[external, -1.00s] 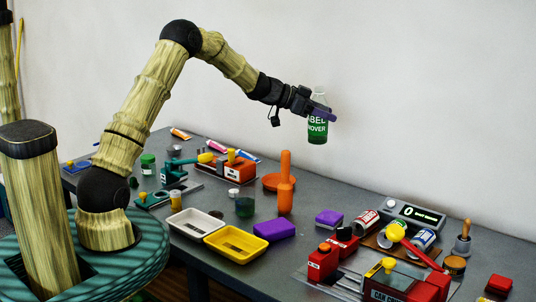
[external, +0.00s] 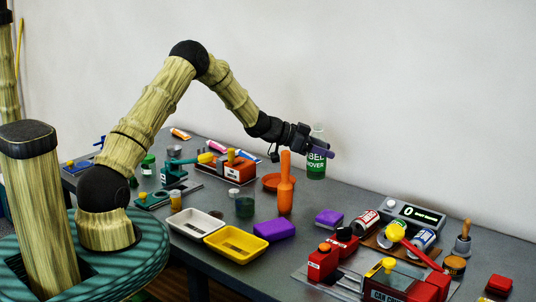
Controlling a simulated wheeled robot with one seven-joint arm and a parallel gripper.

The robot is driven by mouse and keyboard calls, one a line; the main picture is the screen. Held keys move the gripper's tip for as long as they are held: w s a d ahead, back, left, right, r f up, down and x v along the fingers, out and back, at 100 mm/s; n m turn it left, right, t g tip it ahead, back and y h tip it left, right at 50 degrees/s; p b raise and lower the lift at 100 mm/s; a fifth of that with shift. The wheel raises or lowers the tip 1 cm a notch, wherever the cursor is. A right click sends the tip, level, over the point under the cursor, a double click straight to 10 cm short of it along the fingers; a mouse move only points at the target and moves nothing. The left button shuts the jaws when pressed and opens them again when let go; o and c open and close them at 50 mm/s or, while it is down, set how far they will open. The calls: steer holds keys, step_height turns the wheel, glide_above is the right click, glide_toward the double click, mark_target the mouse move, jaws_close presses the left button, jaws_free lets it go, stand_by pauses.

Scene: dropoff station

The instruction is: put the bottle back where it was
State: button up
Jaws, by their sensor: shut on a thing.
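The bottle (external: 316,169) is clear with a green label bearing white letters, and it is upright. My gripper (external: 318,149) is shut on its upper part, reaching in from the left. The bottle is behind the orange upright tool (external: 285,190) and a little to its right, near the back of the table. I cannot tell whether its base touches the table. The gripper's fingers hide part of the label and the bottle's shoulder.
An orange round dish (external: 272,182) lies to the left of the bottle. A purple block (external: 329,217), a red can (external: 363,222) and a scale (external: 415,212) stand to the front right. White (external: 181,222) and yellow (external: 219,253) trays lie at the front. The table right of the bottle looks clear.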

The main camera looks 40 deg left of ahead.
mark_target(322, 170)
steer(key=shift+f, duration=1.5)
steer(key=shift+f, duration=1.9)
steer(key=shift+f, duration=0.15)
steer(key=o, duration=1.1)
